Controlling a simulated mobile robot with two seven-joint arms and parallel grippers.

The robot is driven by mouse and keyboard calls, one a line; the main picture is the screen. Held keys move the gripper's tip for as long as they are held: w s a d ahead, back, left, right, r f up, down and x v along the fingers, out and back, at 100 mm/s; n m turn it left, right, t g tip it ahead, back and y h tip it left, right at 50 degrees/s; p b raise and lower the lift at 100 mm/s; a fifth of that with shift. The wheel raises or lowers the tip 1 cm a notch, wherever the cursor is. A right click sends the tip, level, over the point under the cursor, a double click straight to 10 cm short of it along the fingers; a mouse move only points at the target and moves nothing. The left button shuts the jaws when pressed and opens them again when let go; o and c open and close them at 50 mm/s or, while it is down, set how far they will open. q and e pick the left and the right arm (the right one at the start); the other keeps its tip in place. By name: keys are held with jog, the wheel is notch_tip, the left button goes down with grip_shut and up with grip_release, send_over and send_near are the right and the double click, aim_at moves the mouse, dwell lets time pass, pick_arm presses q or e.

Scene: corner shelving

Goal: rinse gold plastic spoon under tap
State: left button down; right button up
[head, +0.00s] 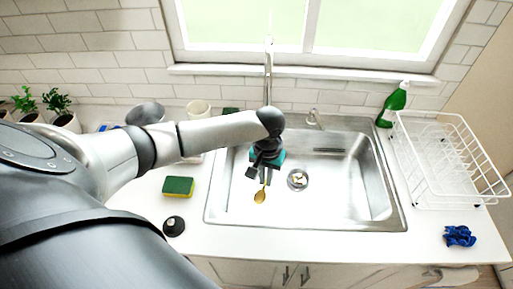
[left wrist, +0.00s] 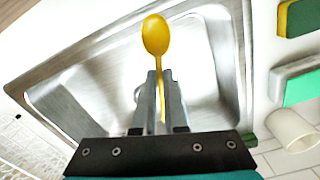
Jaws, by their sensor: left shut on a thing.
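The gold plastic spoon (head: 260,196) is held by my left gripper (head: 266,172) over the left part of the sink basin (head: 340,200). In the left wrist view the spoon's bowl (left wrist: 156,36) points away from the jaws, and its handle lies between the two fingers (left wrist: 160,90), which are shut on it. The tap (head: 268,70) rises behind the sink, and its upper part shows above my left arm. My forearm hides its lower part. I cannot see any water running. My right gripper is not in view.
A white dish rack (head: 440,165) stands right of the sink, with a green bottle (head: 393,104) behind it. A blue cloth (head: 459,236) lies at the front right. A green and yellow sponge (head: 178,187) and a black round object (head: 173,226) lie left of the sink.

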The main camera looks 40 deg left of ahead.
pick_arm(q)
jog(key=shift+s+d+r, duration=0.65)
jog(key=shift+s+r, duration=0.15)
jog(key=shift+r, duration=0.05)
jog(key=shift+s+d+r, duration=0.6)
jog(key=shift+s+r, duration=0.15)
jog(key=shift+r, duration=0.05)
